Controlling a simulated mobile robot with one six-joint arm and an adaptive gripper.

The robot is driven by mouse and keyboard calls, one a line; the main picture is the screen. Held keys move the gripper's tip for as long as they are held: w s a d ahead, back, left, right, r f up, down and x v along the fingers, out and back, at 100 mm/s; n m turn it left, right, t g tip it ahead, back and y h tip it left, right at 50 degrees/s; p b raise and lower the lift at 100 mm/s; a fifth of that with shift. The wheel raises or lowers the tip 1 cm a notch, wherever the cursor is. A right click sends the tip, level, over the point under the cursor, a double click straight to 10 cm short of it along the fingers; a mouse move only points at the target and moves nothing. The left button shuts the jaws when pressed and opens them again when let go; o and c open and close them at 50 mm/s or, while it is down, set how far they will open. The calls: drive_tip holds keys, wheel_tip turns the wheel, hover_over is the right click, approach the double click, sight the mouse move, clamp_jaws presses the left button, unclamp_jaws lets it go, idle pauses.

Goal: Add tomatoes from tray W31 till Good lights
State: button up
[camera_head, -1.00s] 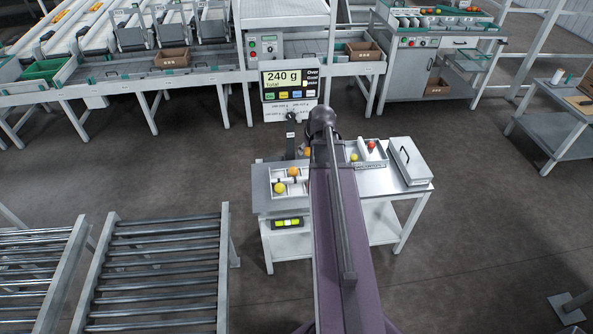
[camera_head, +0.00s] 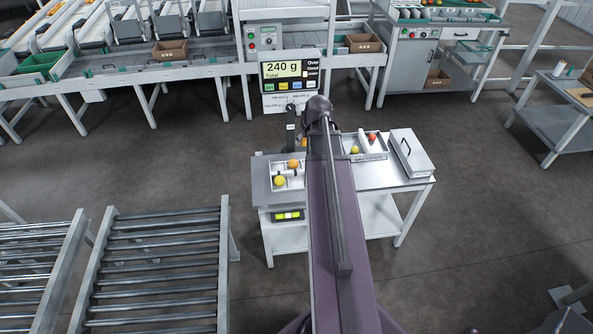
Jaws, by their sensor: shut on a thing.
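My arm reaches over the steel table, and my gripper is hidden behind it. A patch of orange (camera_head: 305,143) shows at the arm's left edge; I cannot tell whether it is held. Left of the arm, a pale divided tray (camera_head: 275,170) holds an orange tomato (camera_head: 293,163) and a yellow one (camera_head: 280,181). Right of the arm, another tray (camera_head: 384,151) holds a yellow-orange tomato (camera_head: 355,150) and a red one (camera_head: 372,138). The tray labels are too small to read. The display (camera_head: 289,72) reads 240 g Total. Beside it are Over and Good labels; I cannot tell which is lit.
A closed grey case (camera_head: 411,155) with a black handle lies at the table's right end. Roller conveyors (camera_head: 160,255) stand at the lower left. Bare floor lies right of the table.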

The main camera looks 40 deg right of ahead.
drive_tip(key=b, duration=2.9)
hover_over(296, 180)
drive_tip(key=s, duration=0.1)
wheel_tip(296, 180, down, 30)
drive_tip(key=shift+a+r, duration=0.15)
drive_tip(key=shift+a, duration=0.1)
drive_tip(key=shift+f+b, duration=3.15)
drive_tip(key=shift+f, duration=0.05)
drive_tip(key=shift+f+b, duration=0.6)
drive_tip(key=o, duration=0.9)
drive_tip(key=c, duration=0.3)
